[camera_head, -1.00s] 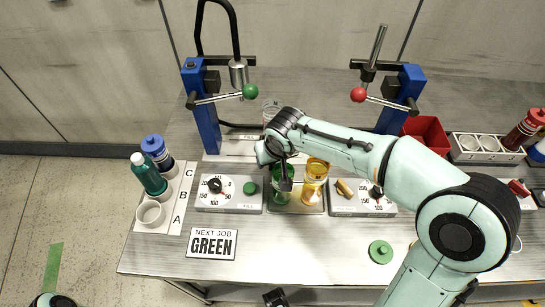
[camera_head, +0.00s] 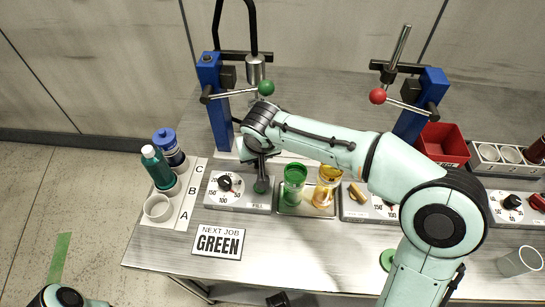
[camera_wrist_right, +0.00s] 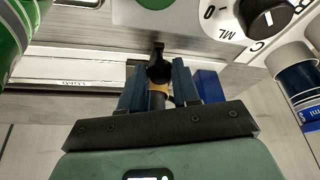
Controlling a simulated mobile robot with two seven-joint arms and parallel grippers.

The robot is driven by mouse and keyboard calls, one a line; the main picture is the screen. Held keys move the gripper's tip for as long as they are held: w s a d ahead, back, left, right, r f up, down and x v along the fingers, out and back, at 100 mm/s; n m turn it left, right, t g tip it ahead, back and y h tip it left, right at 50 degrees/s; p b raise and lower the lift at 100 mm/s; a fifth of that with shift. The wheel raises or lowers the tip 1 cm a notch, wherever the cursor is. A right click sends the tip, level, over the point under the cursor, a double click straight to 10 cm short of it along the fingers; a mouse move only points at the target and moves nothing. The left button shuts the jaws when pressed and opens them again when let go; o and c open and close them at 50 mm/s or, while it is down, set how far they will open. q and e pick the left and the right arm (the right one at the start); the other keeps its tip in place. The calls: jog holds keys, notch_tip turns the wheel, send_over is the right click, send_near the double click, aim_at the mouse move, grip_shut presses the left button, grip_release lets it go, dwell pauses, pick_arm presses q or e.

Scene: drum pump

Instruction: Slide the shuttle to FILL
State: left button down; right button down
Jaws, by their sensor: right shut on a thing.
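My right gripper (camera_head: 262,168) is low over the bench, behind the green button of the left dial panel (camera_head: 216,197), which carries the word FILL. In the right wrist view the gripper (camera_wrist_right: 159,88) is shut on a small dark upright handle (camera_wrist_right: 158,68), apparently the shuttle's, with a tan part showing below it. The handle stands by the pale rail (camera_wrist_right: 75,68), close to the blue post (camera_wrist_right: 208,86). My arm hides most of the rail and shuttle in the head view. My left gripper is not in view.
A green jar (camera_head: 293,185) and an amber jar (camera_head: 327,186) stand on a metal tray just right of my right gripper. The green-knob pump stand (camera_head: 218,115) is behind on the left. A NEXT JOB GREEN sign (camera_head: 217,241) lies in front.

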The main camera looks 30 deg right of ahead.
jog(key=shift+w+a, duration=0.1)
jog(key=shift+a, duration=0.15)
jog(key=c, duration=0.8)
grip_release()
jog(key=shift+w+a, duration=0.1)
jog(key=shift+a, duration=0.05)
jog(key=shift+r, duration=0.5)
jog(key=p+v, duration=0.2)
jog(key=v, duration=1)
jog(key=shift+s+r, duration=0.15)
jog(key=shift+s, duration=0.15)
